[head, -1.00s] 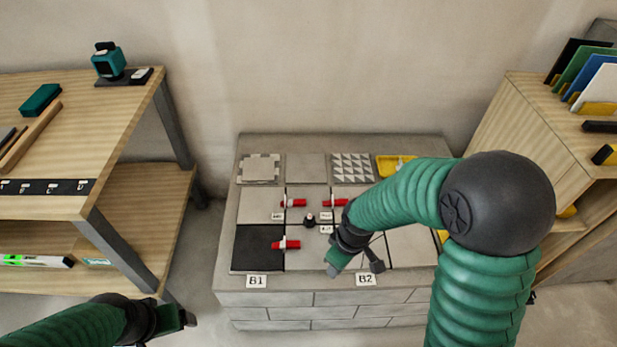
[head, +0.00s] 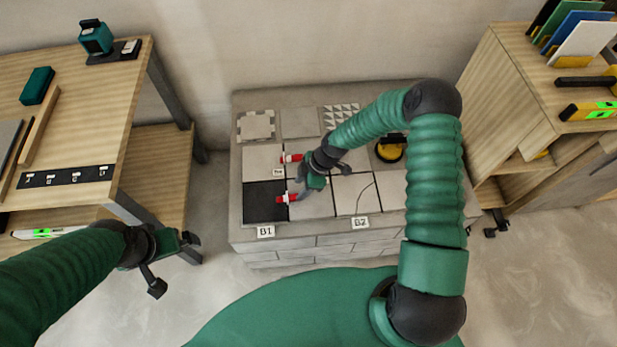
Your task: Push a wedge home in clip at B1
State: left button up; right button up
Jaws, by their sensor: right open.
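In the head view, the dark tile (head: 264,203) lies behind the B1 label (head: 266,231), at the front left of the tiled block. A red wedge in a white clip (head: 287,198) sits at its right edge, on the joint with the pale tile (head: 312,206). I cannot tell how deep the wedge sits. My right gripper (head: 317,187) is open, just right of this clip and low over the pale tiles. I cannot tell if it touches anything. My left gripper (head: 172,263) hangs over the floor by the left bench, and its jaws are unclear.
Another red wedge (head: 291,159) sits farther back, partly beside my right gripper. The B2 label (head: 360,222) is on the front edge. A yellow-and-black round object (head: 390,149) stands at the back right. A wooden bench (head: 95,150) is left, a shelf unit (head: 510,110) right.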

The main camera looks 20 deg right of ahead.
aim_at(294, 196)
jog(key=x, duration=0.5)
jog(key=shift+d+f+b, duration=0.15)
jog(key=shift+b, duration=0.25)
jog(key=shift+a+f, duration=0.2)
jog(key=shift+f, duration=0.05)
grip_shut()
jog(key=shift+w, duration=0.1)
